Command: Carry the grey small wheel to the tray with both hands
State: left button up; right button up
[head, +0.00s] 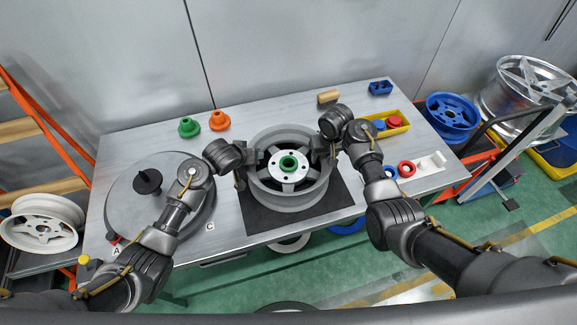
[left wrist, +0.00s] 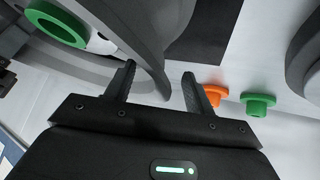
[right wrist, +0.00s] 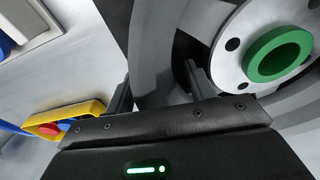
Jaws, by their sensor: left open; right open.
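The grey small wheel (head: 290,198) lies flat on a black mat (head: 262,221) in the middle of the table, with a green ring (head: 288,162) at its hub. My left gripper (head: 255,160) is open at the wheel's left rim. In the left wrist view its fingers (left wrist: 160,72) stand apart with the rim edge between them. My right gripper (head: 324,149) is open at the wheel's upper right rim. In the right wrist view its fingers (right wrist: 156,72) straddle the rim wall. I cannot tell whether any finger touches it. Which thing is the tray is unclear.
A round grey plate (head: 130,205) with a black knob is at the left. Green (head: 188,127) and orange (head: 219,121) spindle parts stand behind. Other wheels flank the table.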

pick_arm(q)
jog(key=shift+w+f, duration=0.25)
jog(key=shift+f, duration=0.1)
pick_arm(e)
jog(key=shift+f, duration=0.4)
pick_arm(q)
grip_shut()
pick_arm(e)
grip_shut()
pick_arm(q)
jog(key=shift+r, duration=0.1)
pick_arm(e)
jog(key=shift+r, duration=0.1)
